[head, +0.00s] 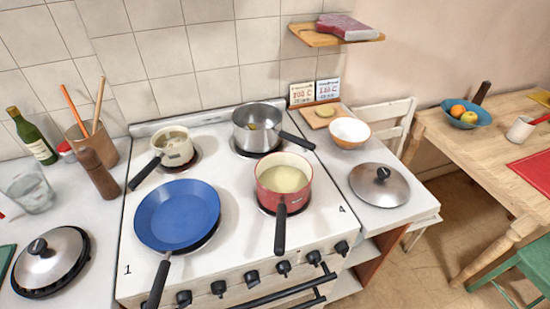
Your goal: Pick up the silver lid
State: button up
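Two silver lids with black knobs are in the head view. One silver lid (361,194) lies flat on the white counter to the right of the stove, in front of a white and orange bowl. The other silver lid (67,243) lies at the lower left on the counter left of the stove, with a dark rim or dark round thing showing beneath its edge. Both knobs point up. My gripper is not in view.
The white stove (236,225) holds a blue pan (178,215), a red pot (284,180), a cream pot (174,150) and a steel pot (257,130), with handles sticking out. The bowl (349,130) stands behind the right lid. A wooden table (480,150) is at the right.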

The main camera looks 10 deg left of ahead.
aim_at(49, 258)
jog(key=u, duration=1.75)
